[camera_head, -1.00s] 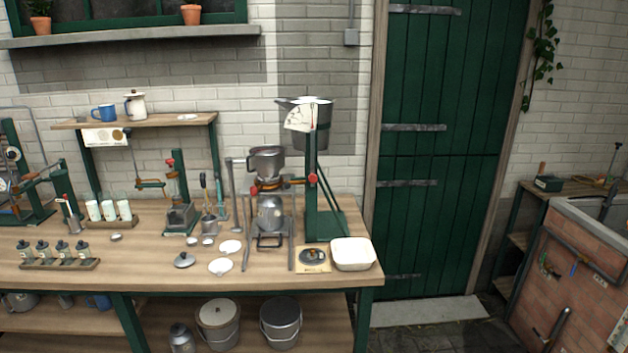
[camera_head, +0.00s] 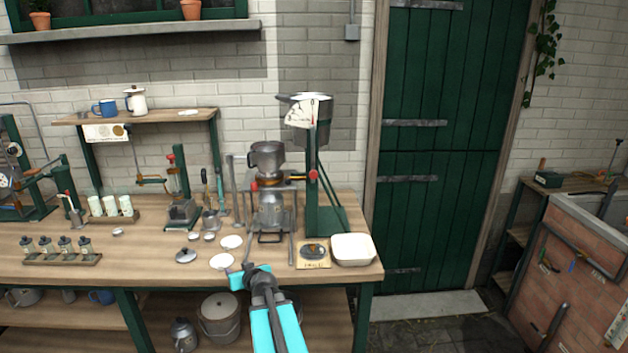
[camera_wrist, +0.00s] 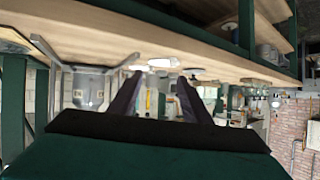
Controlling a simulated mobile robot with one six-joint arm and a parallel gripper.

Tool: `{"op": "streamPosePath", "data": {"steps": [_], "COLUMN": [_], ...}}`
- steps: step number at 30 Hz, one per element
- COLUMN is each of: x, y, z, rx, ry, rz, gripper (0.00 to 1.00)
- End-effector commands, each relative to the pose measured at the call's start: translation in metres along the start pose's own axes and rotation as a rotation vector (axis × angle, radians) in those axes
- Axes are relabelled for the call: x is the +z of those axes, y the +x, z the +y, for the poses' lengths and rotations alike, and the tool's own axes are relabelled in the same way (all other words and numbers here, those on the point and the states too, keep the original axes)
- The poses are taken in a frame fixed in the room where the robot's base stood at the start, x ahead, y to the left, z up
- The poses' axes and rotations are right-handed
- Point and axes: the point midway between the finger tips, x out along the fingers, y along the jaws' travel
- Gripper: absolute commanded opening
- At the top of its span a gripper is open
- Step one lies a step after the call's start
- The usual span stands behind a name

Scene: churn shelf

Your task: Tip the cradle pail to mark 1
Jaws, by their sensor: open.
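The cradle pail (camera_head: 318,135) is a grey metal pail held high on a green stand (camera_head: 311,190). It looks about upright. A white dial card (camera_head: 302,113) with a thin pointer is fixed in front of it; its marks are too small to read. A red knob (camera_head: 313,174) sits partway down the post. My gripper (camera_head: 250,277) is at the bench's front edge, low and left of the stand, apart from the pail. In the wrist view its two dark fingers (camera_wrist: 157,98) are spread with nothing held between them.
A metal can (camera_head: 272,212) in a frame, with a jug (camera_head: 267,158) above, stands just left of the stand. A white basin (camera_head: 352,249) and a small wooden plate (camera_head: 313,254) lie at the stand's foot. White discs (camera_head: 231,242) lie left of the frame.

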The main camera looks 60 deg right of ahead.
Motion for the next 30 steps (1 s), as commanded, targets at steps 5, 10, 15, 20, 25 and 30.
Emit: {"op": "streamPosePath", "data": {"steps": [5, 10, 15, 20, 25, 30], "x": [-0.093, -0.162, -0.204, -0.219, -0.22, -0.22], "y": [-0.04, -0.094, -0.141, -0.163, -0.165, -0.164], "z": [0.093, 0.174, 0.229, 0.251, 0.253, 0.252], "rx": [0.162, 0.32, 0.44, 0.492, 0.496, 0.495], "ry": [0.014, 0.021, 0.025, 0.027, 0.027, 0.027], "rz": [0.197, 0.353, 0.452, 0.49, 0.493, 0.492], "gripper": [0.44, 0.44, 0.44, 0.44, 0.44, 0.44]}}
